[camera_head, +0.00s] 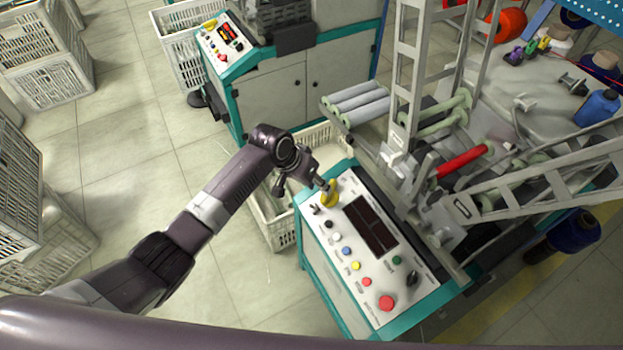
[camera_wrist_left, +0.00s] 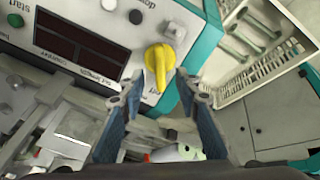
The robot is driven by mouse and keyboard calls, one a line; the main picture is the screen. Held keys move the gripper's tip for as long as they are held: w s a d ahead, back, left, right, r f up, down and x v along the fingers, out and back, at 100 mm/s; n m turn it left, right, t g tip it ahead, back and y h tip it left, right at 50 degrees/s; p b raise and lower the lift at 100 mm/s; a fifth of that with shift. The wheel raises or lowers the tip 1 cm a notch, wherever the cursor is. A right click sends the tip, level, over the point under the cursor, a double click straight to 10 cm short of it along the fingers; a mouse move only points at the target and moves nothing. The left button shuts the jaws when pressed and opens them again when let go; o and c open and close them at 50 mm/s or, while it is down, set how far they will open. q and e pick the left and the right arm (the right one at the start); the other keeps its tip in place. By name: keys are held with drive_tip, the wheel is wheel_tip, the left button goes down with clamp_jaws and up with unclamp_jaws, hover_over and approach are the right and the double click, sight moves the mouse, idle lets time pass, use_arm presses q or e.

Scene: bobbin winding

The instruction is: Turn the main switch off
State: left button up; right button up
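The main switch appears to be the yellow rotary knob (camera_head: 329,193) at the far left corner of the white control panel (camera_head: 340,271). In the left wrist view the yellow knob (camera_wrist_left: 158,62) has its handle pointing roughly along the picture's height. My left gripper (camera_head: 322,184) is at the knob. In the left wrist view my left gripper (camera_wrist_left: 160,80) is open, with one dark finger on each side of the knob and visible gaps. The panel's display (camera_head: 371,226) looks dark. My right gripper is not in view.
Colored buttons line the panel, with a red button (camera_head: 386,303) at its near end. The winding machine's metal frame and a red roller (camera_head: 461,162) stand to the right. A white crate (camera_head: 273,213) sits on the floor beside the panel. A second control cabinet (camera_head: 272,95) stands behind.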

use_arm(q)
drive_tip(key=shift+v, duration=2.1)
drive_tip(key=s+a+f, duration=0.2)
drive_tip(key=s, duration=0.6)
drive_tip(key=s+a+f, duration=0.1)
drive_tip(key=s, duration=0.6)
drive_tip(key=s+a+r+n+y, duration=0.2)
drive_tip(key=s+a, duration=0.5)
drive_tip(key=s, duration=0.1)
drive_tip(key=s+a+r+n+y, duration=0.1)
drive_tip(key=s+a+r+y, duration=0.1)
drive_tip(key=s+a, duration=0.5)
wheel_tip(320, 180, down, 26)
drive_tip(key=s+d, duration=0.1)
drive_tip(key=s, duration=0.1)
drive_tip(key=s+a+f+g, duration=0.1)
drive_tip(key=s+a+f, duration=0.2)
drive_tip(key=s+f, duration=1.4)
drive_tip(key=shift+s+g, duration=0.25)
drive_tip(key=shift+g, duration=0.15)
